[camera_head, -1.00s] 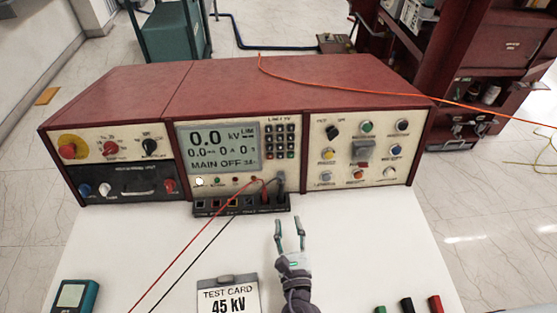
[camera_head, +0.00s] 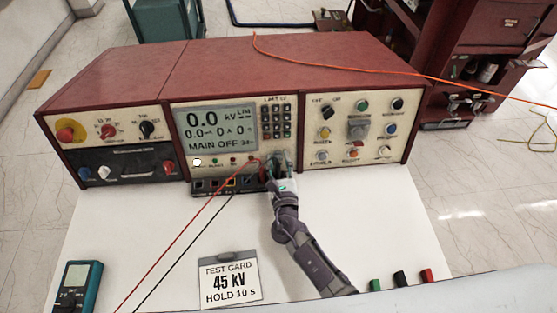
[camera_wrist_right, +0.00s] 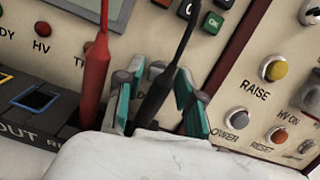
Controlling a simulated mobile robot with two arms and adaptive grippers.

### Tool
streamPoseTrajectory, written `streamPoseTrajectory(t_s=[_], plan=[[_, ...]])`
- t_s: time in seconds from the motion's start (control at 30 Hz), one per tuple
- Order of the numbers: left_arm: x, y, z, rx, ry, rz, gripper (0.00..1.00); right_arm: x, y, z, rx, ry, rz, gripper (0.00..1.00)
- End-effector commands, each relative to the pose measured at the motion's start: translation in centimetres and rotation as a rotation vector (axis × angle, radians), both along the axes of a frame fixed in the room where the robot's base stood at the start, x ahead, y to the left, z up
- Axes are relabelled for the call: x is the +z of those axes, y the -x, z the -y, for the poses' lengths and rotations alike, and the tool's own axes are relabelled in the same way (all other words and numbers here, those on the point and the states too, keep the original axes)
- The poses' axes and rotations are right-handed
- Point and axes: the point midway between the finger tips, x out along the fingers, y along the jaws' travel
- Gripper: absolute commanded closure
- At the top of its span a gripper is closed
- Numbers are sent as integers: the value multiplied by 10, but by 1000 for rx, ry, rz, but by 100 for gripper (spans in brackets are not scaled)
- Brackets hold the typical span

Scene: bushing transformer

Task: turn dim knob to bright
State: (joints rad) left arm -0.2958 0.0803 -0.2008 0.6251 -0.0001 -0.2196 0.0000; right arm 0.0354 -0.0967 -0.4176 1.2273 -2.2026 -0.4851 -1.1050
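My right gripper (camera_head: 279,161) is at the lower right of the console's middle panel (camera_head: 235,158), just above the row of terminals. In the right wrist view its two teal-padded fingers (camera_wrist_right: 160,95) stand open on either side of a black plug (camera_wrist_right: 153,108). Gaps show beside the plug; I cannot tell whether a finger touches it. A partly covered label starting with "D" shows on the panel behind the plug. The dim knob itself cannot be made out and may be hidden there. A red plug (camera_wrist_right: 94,85) stands just left of the fingers. My left gripper is not in view.
The right panel (camera_head: 355,135) carries several buttons and knobs. The keypad (camera_head: 278,118) sits above my gripper. Red and black leads run down over the white table (camera_head: 140,230), past a test card (camera_head: 229,279). A teal meter (camera_head: 78,287) lies front left.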

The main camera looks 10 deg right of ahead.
Motion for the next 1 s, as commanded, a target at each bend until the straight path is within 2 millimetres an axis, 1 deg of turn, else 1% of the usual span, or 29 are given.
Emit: streamPoseTrajectory(t_s=[0.27, 0.3, 0.37, 0.5, 0.63, 0.73, 0.9, 1.0], plan=[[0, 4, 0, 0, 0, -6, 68, 0, -2, 0, 0, -1, 0, 62], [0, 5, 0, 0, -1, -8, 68, 0, -2, 0, 0, -1, 0, 66], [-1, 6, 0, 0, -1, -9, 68, 0, -2, 0, 0, -1, 0, 76], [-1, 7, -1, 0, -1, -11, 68, 0, -2, 0, 0, -1, 0, 99], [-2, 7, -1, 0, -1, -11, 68, -1, -2, 0, -1, -6, 0, 100], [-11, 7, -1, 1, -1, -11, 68, -3, -2, -1, -13, -59, 2, 100], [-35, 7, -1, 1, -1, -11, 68, -6, -2, -2, -62, -266, 3, 100], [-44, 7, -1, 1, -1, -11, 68, -4, -2, -2, -91, -386, 2, 100]])
